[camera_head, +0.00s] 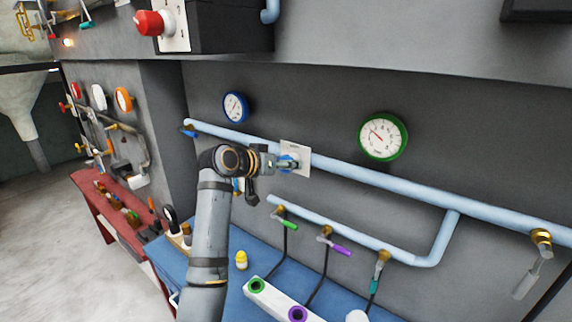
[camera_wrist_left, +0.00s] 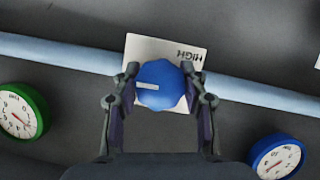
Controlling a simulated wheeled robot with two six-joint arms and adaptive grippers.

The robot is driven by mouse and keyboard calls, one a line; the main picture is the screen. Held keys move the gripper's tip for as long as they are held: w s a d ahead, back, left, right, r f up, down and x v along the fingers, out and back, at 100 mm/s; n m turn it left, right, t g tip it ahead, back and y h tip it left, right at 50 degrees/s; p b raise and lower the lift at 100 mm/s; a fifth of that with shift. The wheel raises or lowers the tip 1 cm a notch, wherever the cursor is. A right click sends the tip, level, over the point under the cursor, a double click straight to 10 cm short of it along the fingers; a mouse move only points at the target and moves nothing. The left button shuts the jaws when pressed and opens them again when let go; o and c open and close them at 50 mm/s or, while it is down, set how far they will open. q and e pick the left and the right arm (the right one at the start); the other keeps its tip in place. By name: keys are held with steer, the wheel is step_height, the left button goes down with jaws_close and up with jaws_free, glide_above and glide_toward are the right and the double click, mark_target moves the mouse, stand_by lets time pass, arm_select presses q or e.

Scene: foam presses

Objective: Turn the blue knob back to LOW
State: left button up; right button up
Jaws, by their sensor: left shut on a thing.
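The blue knob (camera_wrist_left: 160,85) sits on a white label plate (camera_wrist_left: 137,46) on the grey wall. Its white pointer line lies nearly level and toward the left in the left wrist view. The word HIGH shows upside down on the plate there; any LOW marking is hidden. My left gripper (camera_wrist_left: 160,90) is shut on the knob, one finger on each side. In the head view the left gripper (camera_head: 288,163) reaches the plate (camera_head: 303,158), with only a little of the knob showing. My right gripper is not in view.
A light blue pipe (camera_head: 380,179) runs behind the plate. A blue-rimmed gauge (camera_head: 236,107) and a green-rimmed gauge (camera_head: 382,136) flank it. Below are a lower pipe with taps (camera_head: 330,228) and a blue table (camera_head: 276,271).

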arm_select(q)
steer(key=shift+r, duration=0.1)
steer(key=shift+a+n+g+h+p, duration=0.1)
steer(key=shift+n+g+h+p, duration=0.2)
steer(key=shift+n+h+p, duration=0.65)
steer(key=shift+n, duration=0.85)
steer(key=shift+n+g+h, duration=0.3)
steer(key=shift+n+h, duration=0.35)
steer(key=shift+n, duration=0.35)
steer(key=n+h, duration=0.2)
steer(key=n, duration=0.1)
steer(key=shift+n+b, duration=0.3)
steer(key=n+h, duration=0.1)
steer(key=n, duration=0.1)
steer(key=n+t+b, duration=0.1)
steer(key=n, duration=0.1)
steer(key=shift+n+h, duration=0.3)
steer(key=shift+h, duration=0.1)
